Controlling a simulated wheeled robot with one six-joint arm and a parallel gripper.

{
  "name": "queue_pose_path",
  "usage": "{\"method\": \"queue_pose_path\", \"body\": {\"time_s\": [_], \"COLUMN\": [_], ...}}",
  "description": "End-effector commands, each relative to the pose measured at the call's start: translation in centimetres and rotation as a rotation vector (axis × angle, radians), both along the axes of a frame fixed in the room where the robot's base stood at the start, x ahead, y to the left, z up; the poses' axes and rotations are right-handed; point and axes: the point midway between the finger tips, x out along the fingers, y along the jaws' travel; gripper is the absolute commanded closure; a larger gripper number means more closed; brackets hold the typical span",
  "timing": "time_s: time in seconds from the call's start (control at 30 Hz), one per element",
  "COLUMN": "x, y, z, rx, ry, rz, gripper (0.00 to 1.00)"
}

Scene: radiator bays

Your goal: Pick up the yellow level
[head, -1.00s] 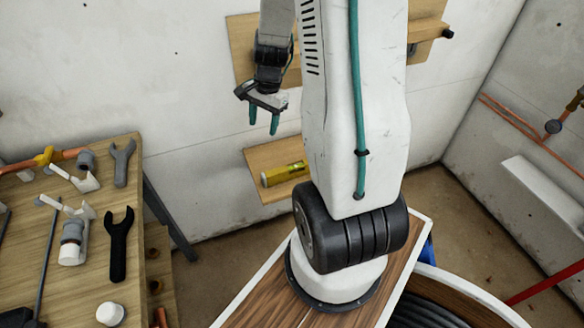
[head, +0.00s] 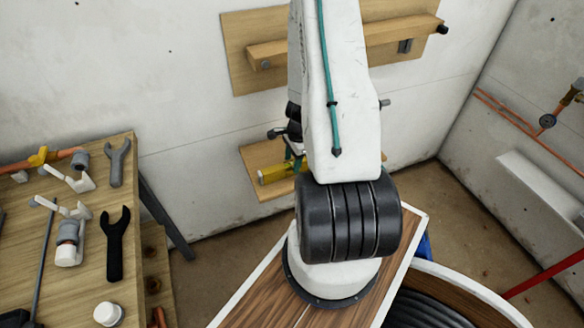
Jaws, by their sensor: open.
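The yellow level (head: 277,173) lies on a small wooden shelf (head: 256,157) on the back wall, low behind my arm. Its left part shows; its right part is hidden behind my arm. My gripper (head: 293,163) is down at the level, with a teal finger showing just over or beside its middle. My arm covers much of the gripper. The jaws are open; whether a finger touches the level cannot be told.
A workbench (head: 80,240) with wrenches and pipe fittings stands at the left. A wooden wall panel with a rail (head: 340,40) is above the shelf. Copper pipes (head: 510,118) run along the right wall. Floor shows between bench and my base.

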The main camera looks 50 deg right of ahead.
Motion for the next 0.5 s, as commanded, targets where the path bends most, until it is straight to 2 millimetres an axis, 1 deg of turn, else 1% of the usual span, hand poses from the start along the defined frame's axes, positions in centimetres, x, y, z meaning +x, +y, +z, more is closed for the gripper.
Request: {"method": "queue_pose_path", "body": {"time_s": [0.03, 0.13, 0.37, 0.47, 0.5], "x": [0.05, 0.14, 0.16, 0.16, 0.16], "y": [0.12, 0.18, 0.18, 0.18, 0.18], "z": [-0.67, -1.3, -1.41, -1.4, -1.4], "rx": [0.002, 0.0, -0.001, -0.001, -0.001], "ry": [0.001, 0.0, -0.001, -0.001, -0.001], "rz": [0.001, 0.001, 0.001, 0.001, 0.001], "gripper": [0.47, 0.47, 0.47, 0.72, 0.83]}}
